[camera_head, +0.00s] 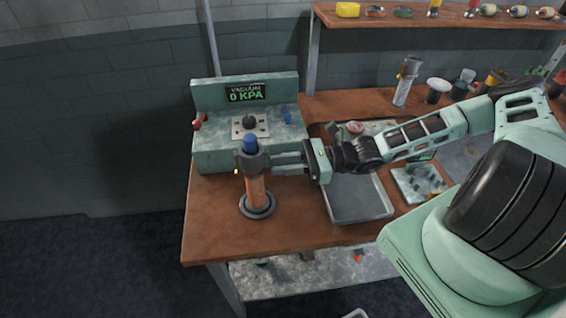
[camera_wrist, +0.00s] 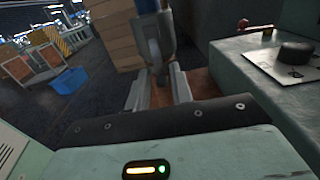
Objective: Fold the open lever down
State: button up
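The vacuum box (camera_head: 215,155), pale green with a "0 KPA" display, stands at the back left of the bench. A small red lever (camera_head: 199,120) is on its left side and a small blue lever (camera_head: 286,115) stands up on its right; I cannot tell which counts as open. The red lever also shows in the wrist view (camera_wrist: 268,28). A copper-coloured post (camera_head: 255,190) with a blue top and dark collar stands upright in front of the box. My gripper (camera_head: 273,162) is beside its collar, fingers apart and empty; the wrist view (camera_wrist: 160,75) shows the collar beyond the fingertips.
A grey tray (camera_head: 358,215) lies right of the post, below my gripper. A black knob (camera_head: 249,121) sits on the box top. A glass cylinder (camera_head: 405,82) and several jars stand at the back right. The bench's front left corner is clear.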

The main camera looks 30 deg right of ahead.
grip_shut()
jog(key=y+b, duration=0.1)
jog(key=a+y+b, duration=0.1)
jog(key=b, duration=0.1)
jog(key=shift+w+f+t, duration=0.15)
jog(key=shift+f+t, duration=0.15)
jog(key=shift+t, duration=0.1)
jog(key=shift+o, duration=1.8)
grip_release()
jog(key=b+v, duration=0.3)
jog(key=v, duration=0.9)
jog(key=shift+f+b, duration=0.25)
jog(key=shift+b, duration=0.15)
